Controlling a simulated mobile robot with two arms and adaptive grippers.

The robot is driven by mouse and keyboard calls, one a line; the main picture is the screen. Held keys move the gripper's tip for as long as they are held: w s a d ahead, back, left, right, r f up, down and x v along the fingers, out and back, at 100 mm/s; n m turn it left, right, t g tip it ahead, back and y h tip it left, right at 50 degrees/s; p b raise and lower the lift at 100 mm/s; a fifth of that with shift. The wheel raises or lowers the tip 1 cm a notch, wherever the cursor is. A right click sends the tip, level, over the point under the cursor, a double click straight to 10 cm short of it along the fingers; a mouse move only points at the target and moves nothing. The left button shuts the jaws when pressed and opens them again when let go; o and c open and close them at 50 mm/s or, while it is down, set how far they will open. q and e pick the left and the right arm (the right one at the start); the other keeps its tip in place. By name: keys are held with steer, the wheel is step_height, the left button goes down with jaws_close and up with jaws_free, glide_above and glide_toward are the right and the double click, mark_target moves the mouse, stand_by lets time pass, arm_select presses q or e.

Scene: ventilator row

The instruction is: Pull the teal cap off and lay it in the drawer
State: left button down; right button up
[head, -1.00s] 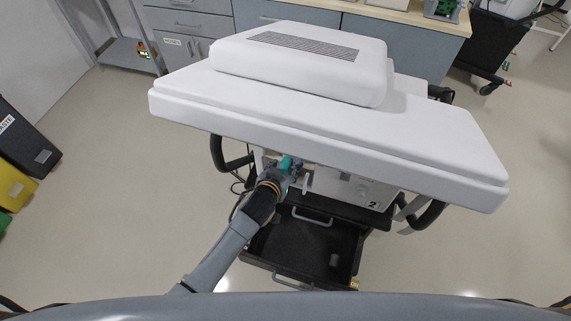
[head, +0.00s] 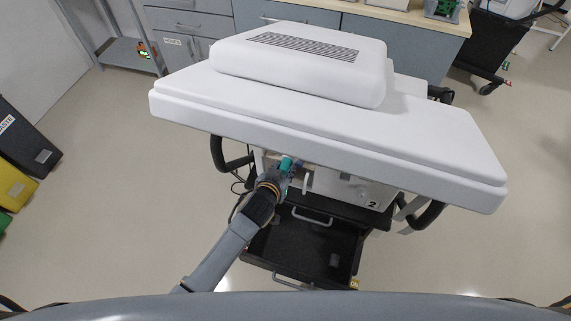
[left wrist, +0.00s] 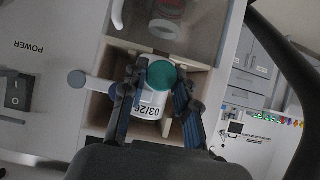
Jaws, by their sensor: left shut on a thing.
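The teal cap (head: 286,163) shows at the front of the ventilator, just under the edge of the white top. In the left wrist view the round teal cap (left wrist: 161,74) sits between my fingertips. My left gripper (head: 281,174) is shut on it, with one finger on each side in the left wrist view (left wrist: 158,88). The black drawer (head: 285,246) below is pulled open, with a small grey item (head: 334,260) inside. My right gripper is out of view.
The white top (head: 330,130) overhangs the work spot and hides part of the ventilator front. Black handles (head: 430,216) stick out at both sides.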

arm_select(q)
steer(key=shift+s+a+f, duration=0.15)
steer(key=shift+s, duration=0.2)
steer(key=shift+s+a+p, duration=0.25)
steer(key=shift+s+p, duration=0.15)
steer(key=shift+s, duration=0.4)
steer(key=shift+s+a+p, duration=0.3)
steer(key=shift+s+p, duration=0.15)
steer(key=shift+s, duration=0.35)
steer(key=shift+s+a+p, duration=0.25)
steer(key=shift+s+p, duration=0.15)
steer(key=shift+s, duration=0.4)
steer(key=shift+r, duration=0.2)
